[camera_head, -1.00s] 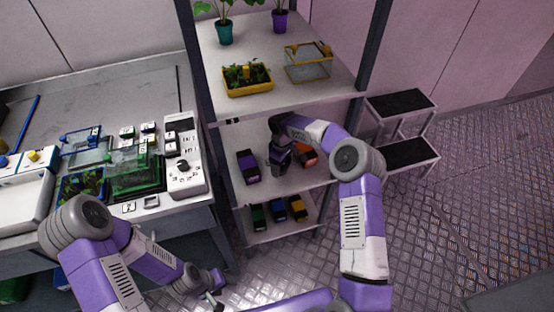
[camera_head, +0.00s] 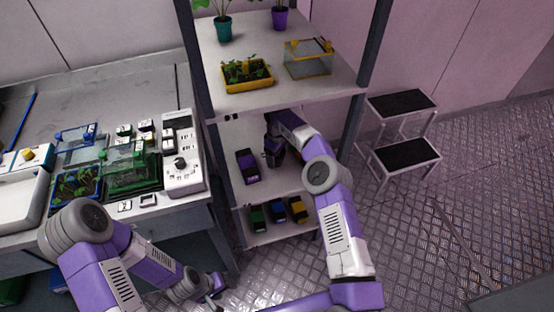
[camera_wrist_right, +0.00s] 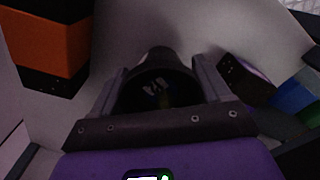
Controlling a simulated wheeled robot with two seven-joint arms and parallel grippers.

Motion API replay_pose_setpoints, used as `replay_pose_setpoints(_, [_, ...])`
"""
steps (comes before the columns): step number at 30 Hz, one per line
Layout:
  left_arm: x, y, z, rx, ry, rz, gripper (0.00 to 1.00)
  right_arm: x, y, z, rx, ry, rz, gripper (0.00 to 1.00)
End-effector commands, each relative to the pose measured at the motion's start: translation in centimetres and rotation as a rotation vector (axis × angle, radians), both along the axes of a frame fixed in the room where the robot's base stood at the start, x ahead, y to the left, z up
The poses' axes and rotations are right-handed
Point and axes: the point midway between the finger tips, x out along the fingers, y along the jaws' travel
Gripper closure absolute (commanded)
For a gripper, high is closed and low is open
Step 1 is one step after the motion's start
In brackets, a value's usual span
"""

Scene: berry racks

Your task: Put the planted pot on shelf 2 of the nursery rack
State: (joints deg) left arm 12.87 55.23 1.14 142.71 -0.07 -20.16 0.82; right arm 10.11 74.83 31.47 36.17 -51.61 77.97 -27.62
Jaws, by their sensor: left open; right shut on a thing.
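The nursery rack (camera_head: 208,92) stands at the centre of the head view with three shelf levels showing. My right gripper (camera_head: 272,150) reaches in over the middle shelf (camera_head: 292,180), below the top shelf. In the right wrist view, my right gripper (camera_wrist_right: 158,85) is shut on a dark round pot (camera_wrist_right: 158,58). Its inside is dim, with a faint greenish patch, so the plant is hard to make out. Whether the pot touches the shelf I cannot tell. My left gripper (camera_head: 216,284) is low in front of the rack, open and apart from any object.
A purple-black block (camera_head: 248,166) lies left of my right gripper; an orange-black block (camera_wrist_right: 45,45) shows on the other side. Several blocks fill the bottom shelf. A yellow planter (camera_head: 246,86) and glass box (camera_head: 308,62) stand above. A step stool (camera_head: 405,153) is right.

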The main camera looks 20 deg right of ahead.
Motion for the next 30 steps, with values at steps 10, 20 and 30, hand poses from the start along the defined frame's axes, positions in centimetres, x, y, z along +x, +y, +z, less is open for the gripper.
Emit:
replay_pose_setpoints(10, [0.0, 0.0, -0.7, 0.0, 0.0, 0.0, 0.46, 0.0, 0.0, -1.3, 0.001, -0.002, -0.001, 0.54])
replay_pose_setpoints(20, [0.0, 0.0, -0.7, 0.0, 0.0, 0.0, 0.46, 0.0, 0.0, -1.6, 0.001, -0.002, -0.001, 0.0])
replay_pose_setpoints(30, [0.0, 0.0, -0.4, 0.0, 0.0, 0.0, 0.46, 0.0, 0.0, -0.5, -0.001, -0.002, -0.001, 0.0])
